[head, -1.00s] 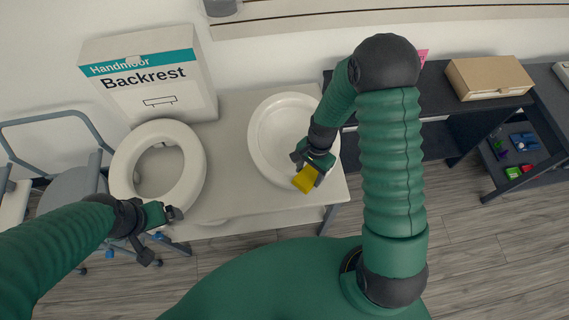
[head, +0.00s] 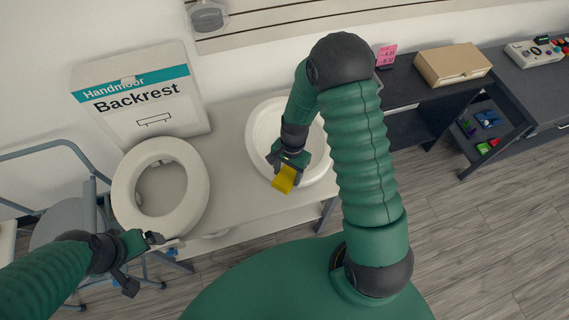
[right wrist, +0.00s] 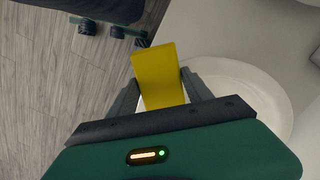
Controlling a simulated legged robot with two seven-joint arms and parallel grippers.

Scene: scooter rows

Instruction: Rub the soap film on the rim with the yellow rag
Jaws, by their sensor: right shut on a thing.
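A round white basin (head: 257,137) sits on a pale counter, with its rim facing up. My right gripper (head: 283,168) is shut on a yellow rag (head: 285,180) at the basin's near rim. The rag also shows in the right wrist view (right wrist: 158,75), between the two fingers, with the white rim (right wrist: 276,95) behind and to the right. I cannot tell whether the rag touches the rim. No soap film can be made out. My left gripper (head: 152,240) is near the counter's front left edge, apart from the basin; its jaw state is unclear.
A white ring-shaped seat (head: 125,190) lies left of the basin. A "Backrest" box (head: 150,118) stands behind it. A grey chair (head: 62,222) is at the left. A dark shelf unit with a cardboard box (head: 452,65) is at the right.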

